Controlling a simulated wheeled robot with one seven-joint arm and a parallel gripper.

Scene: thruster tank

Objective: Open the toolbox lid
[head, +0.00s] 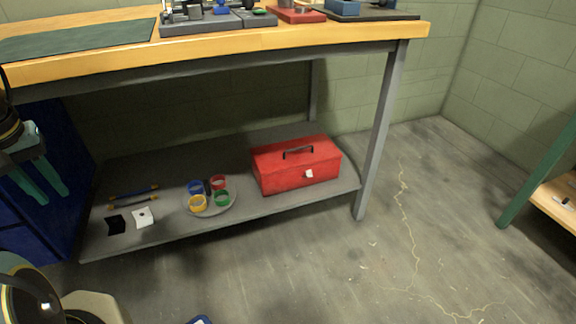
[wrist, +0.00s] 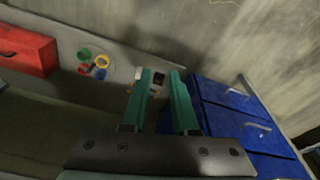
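The red toolbox (head: 292,172) sits on the right part of the grey lower shelf under the workbench. Its lid (head: 290,152) is closed, with a dark handle (head: 298,152) on top and a small white latch (head: 309,173) on the front. In the wrist view the toolbox (wrist: 27,52) shows at the upper left, partly cut off by the frame edge. My gripper (head: 50,194) is at the far left of the head view, well away from the toolbox. Its teal fingers (wrist: 162,78) are apart, with nothing held between them.
The lower shelf (head: 258,220) also holds a plate (head: 226,206) with several coloured rings, small black and white pieces (head: 143,217) and two rods. A blue drawer cabinet (wrist: 240,112) stands beside it. A bench leg (head: 383,130) rises right of the toolbox. The floor in front is mostly clear.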

